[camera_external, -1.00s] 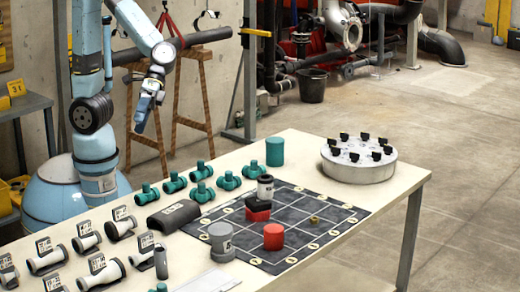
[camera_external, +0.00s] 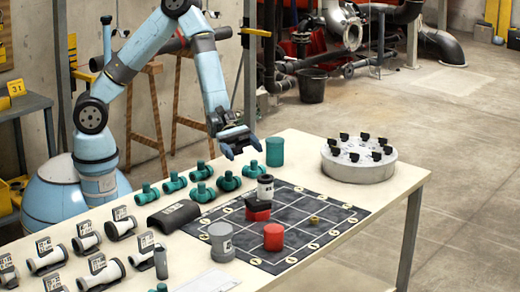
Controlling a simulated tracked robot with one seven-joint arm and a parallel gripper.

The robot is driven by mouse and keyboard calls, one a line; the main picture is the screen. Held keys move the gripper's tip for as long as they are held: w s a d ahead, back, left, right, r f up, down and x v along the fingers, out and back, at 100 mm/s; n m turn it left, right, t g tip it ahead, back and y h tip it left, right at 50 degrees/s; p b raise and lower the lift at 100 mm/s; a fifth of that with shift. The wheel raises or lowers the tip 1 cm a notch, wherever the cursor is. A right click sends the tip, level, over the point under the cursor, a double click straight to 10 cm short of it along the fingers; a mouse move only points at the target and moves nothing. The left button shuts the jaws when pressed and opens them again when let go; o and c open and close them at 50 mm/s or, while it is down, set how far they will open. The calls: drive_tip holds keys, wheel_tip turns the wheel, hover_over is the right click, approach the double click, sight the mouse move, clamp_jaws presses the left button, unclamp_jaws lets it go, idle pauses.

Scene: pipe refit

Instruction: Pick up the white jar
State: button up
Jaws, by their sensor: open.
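The white jar (camera_external: 265,188), with a dark top, stands upright at the back edge of the dark gridded mat (camera_external: 290,252). It stands on or just behind a black and red block (camera_external: 258,209); I cannot tell which. My gripper (camera_external: 243,151) is open and empty. It points down over the table's back edge, above and left of the white jar and apart from it.
A green cylinder (camera_external: 275,152) stands close to the right of my gripper. Green pipe fittings (camera_external: 229,181) lie below it. A grey canister (camera_external: 221,241) and a red cylinder (camera_external: 273,237) stand on the mat. A round white holder (camera_external: 358,165) is at the right.

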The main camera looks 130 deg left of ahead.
sight(268, 181)
drive_tip(key=shift+w+a+f+n+t+y, duration=0.25)
drive_tip(key=shift+a+f+n+y, duration=0.35)
drive_tip(key=shift+f, duration=1)
drive_tip(key=shift+w+a+f+n+t+y, duration=0.3)
drive_tip(key=shift+a+f+n, duration=0.45)
drive_tip(key=shift+a+f, duration=0.65)
drive_tip(key=shift+w+a+f+n+t+y, duration=0.35)
drive_tip(key=shift+a+f+n, duration=0.3)
drive_tip(key=shift+f, duration=1.2)
drive_tip(key=x, duration=0.4)
drive_tip(key=shift+w+d, duration=0.2)
drive_tip(key=shift+w, duration=0.15)
drive_tip(key=c, duration=1.2)
drive_tip(key=shift+o, duration=0.2)
drive_tip(key=shift+r, duration=0.2)
